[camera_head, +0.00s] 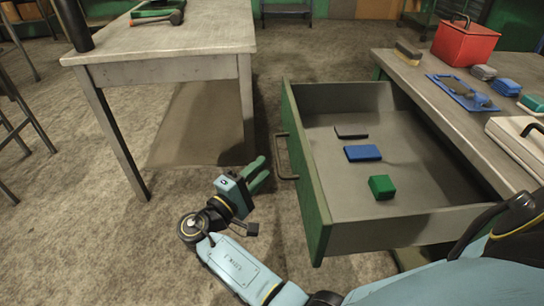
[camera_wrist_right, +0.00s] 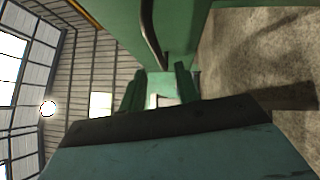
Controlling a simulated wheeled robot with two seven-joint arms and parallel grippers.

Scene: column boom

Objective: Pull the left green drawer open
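The green-fronted drawer (camera_head: 305,165) stands pulled out from under the bench on the right. Its dark bar handle (camera_head: 283,157) is on the front face. The handle also shows in the right wrist view (camera_wrist_right: 152,35), against the green front. My right gripper (camera_head: 263,174) is just left of the handle, its green fingers pointing at it. In the right wrist view its fingers (camera_wrist_right: 160,88) are spread with nothing between them, and the handle lies past the tips. My left gripper is not in view.
The drawer holds a green block (camera_head: 381,187), a blue block (camera_head: 362,153) and a thin dark item (camera_head: 351,132). The bench (camera_head: 450,112) carries a red box (camera_head: 465,44) and several small items. A grey table (camera_head: 170,47) stands left, with clear floor between.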

